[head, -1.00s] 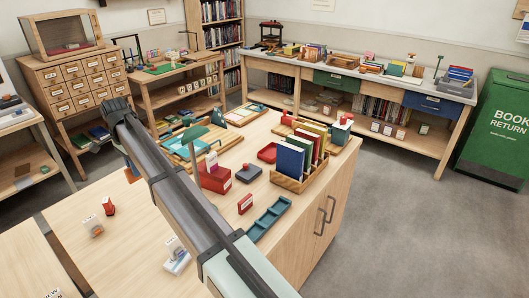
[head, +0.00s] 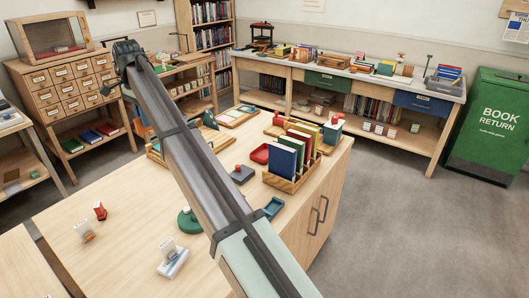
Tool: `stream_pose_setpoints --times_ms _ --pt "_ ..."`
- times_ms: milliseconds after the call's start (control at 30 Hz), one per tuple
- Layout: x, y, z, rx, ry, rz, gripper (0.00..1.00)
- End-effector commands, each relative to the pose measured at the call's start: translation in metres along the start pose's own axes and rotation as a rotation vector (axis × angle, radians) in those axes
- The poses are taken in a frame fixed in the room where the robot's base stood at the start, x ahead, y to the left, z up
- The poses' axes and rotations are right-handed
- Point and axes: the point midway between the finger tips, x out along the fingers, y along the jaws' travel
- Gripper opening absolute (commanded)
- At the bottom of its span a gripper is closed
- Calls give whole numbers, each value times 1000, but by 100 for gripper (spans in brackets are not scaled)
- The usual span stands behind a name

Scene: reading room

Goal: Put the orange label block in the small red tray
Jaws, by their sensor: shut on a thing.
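The small red tray (head: 260,154) lies on the wooden table, left of the rack of upright books. My arm crosses the view from the lower right to the upper left. My gripper (head: 139,112) hangs beyond the table's far left side, partly hidden behind my arm. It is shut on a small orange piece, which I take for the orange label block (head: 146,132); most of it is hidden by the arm. The gripper is well to the left of the tray and apart from it.
A wooden rack (head: 292,180) with several books stands just right of the tray. A dark pad (head: 242,174) and a teal tray (head: 271,208) are nearby. A red stamp (head: 100,211), an orange-and-clear item (head: 85,231) and a white item (head: 173,260) stand at the front left.

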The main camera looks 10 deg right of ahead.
Motion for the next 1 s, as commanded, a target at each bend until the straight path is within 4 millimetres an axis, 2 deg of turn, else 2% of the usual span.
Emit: stream_pose_setpoints --times_ms 33,367,700,800,1000 --pt "-1 0 -25 5 0 0 0" --pt "-1 25 -166 2 0 1 0" --pt "-1 74 -308 -2 0 0 0" --pt "-1 92 -346 -5 0 0 0" --pt "0 123 -403 -8 0 0 0"
